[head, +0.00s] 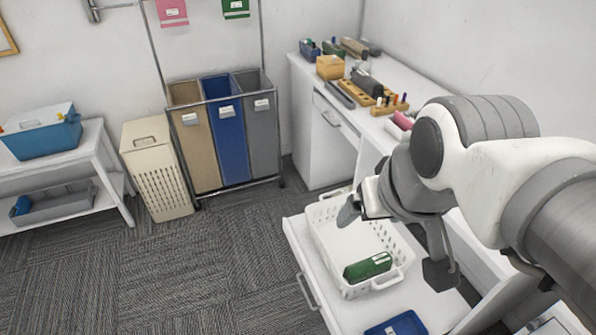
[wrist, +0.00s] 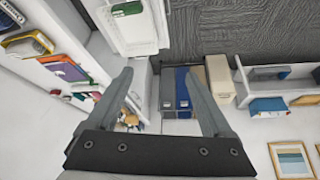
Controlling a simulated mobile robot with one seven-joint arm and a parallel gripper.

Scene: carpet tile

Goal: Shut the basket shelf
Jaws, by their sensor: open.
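The basket shelf (head: 301,247) is a white pull-out shelf with a grey bar handle (head: 306,291) on its left-hand front. It stands pulled out from the white desk unit. A white slotted basket (head: 325,246) sits on it, with a green item (head: 367,266) inside. In the wrist view part of the white shelf (wrist: 136,42) shows at the top, with a green item (wrist: 127,9). My gripper (head: 352,208) appears over the basket's far part in the head view; its height is unclear. In the wrist view my gripper (wrist: 157,72) is open, with nothing between its fingers.
A blue item (head: 397,325) lies near the shelf's lower end. The desktop (head: 345,107) holds pens and boxes. Sorting bins (head: 227,130), a beige hamper (head: 155,170) and a white side rack (head: 95,150) stand behind. The carpet (head: 180,280) left of the shelf is clear.

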